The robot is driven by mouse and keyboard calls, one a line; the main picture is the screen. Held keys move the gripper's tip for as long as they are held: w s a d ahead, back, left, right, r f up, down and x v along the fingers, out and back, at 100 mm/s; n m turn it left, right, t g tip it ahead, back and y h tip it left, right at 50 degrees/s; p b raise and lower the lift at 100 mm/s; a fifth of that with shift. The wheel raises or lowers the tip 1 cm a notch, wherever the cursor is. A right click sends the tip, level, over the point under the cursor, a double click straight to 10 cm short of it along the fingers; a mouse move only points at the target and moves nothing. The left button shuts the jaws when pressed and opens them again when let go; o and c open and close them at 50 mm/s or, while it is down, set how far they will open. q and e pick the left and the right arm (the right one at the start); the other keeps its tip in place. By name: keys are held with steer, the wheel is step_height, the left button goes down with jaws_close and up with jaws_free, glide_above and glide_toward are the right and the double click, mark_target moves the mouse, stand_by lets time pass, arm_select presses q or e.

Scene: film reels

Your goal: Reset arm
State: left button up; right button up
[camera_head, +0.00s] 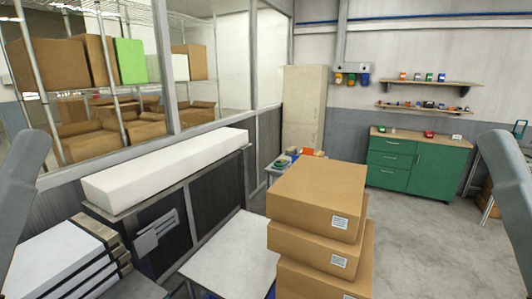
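Only parts of my own two arms show, as grey links at the left and right edges of the head view. Neither gripper is in the picture, so what they hold cannot be seen. No film reel can be made out clearly. A small table (272,167) behind the boxes carries some small green and orange items, too small to tell apart.
Stacked cardboard boxes (318,190) stand in front, right of centre, beside a white-topped table (232,262). A long white block (165,170) lies on a dark cabinet at left. A green cabinet (415,165) stands at the back right. Grey floor (425,245) is clear at right.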

step_height(320, 180, up, 20)
steer(key=p, duration=1.6)
step_height(320, 180, down, 45)
steer(key=b, duration=4.5)
steer(key=shift+f, duration=0.15)
